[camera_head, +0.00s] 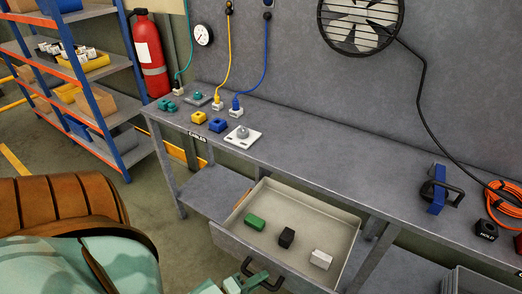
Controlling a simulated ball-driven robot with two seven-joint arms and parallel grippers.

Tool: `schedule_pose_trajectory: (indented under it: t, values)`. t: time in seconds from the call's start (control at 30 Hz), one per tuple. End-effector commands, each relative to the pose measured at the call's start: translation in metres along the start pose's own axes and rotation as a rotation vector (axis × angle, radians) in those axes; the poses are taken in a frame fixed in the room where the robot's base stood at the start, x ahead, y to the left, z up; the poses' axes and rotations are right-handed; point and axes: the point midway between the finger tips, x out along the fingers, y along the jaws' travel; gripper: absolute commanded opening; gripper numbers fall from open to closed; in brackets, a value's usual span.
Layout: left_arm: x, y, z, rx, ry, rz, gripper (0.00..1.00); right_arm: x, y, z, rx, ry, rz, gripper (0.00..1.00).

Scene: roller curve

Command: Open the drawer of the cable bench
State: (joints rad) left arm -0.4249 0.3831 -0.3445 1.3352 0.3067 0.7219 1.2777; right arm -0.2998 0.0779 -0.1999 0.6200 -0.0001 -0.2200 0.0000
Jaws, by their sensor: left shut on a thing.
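The drawer (345,252) of the grey cable bench (290,160) is pulled well out below the bench top, and its inside shows. It holds a green block (255,222), a black block (287,238) and a white block (321,259). A dark handle (274,285) is on its front, at the bottom edge of the view. My left gripper (246,283), pale green, is shut on the handle; its lower part is cut off by the frame edge. My right gripper is not in view.
Plugs, coloured blocks and a white plate (243,138) sit at the bench's left end. A blue clamp-like piece (438,190) and an orange cable coil (508,205) are at the right. The middle bench top is clear. Shelves and a red extinguisher (150,55) stand behind left.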

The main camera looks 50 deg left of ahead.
Motion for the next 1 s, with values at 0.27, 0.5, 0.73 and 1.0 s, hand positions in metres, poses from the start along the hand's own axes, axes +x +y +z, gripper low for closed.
schedule_pose_trajectory:
  t: [0.27, 0.5, 0.73, 1.0]
  values:
    - [0.0, -0.001, 0.0, 0.001, 0.0, -0.002, 0.25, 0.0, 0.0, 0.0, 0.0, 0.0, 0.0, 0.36]
    - [0.0, 0.0, 0.0, 0.0, 0.0, -0.001, 0.36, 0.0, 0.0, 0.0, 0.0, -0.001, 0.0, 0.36]
    - [0.0, 0.0, 0.0, 0.0, 0.0, -0.001, 0.36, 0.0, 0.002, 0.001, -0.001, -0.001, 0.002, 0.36]
    - [-0.032, 0.0, 0.0, -0.001, -0.001, -0.005, 0.36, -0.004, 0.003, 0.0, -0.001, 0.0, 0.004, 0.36]
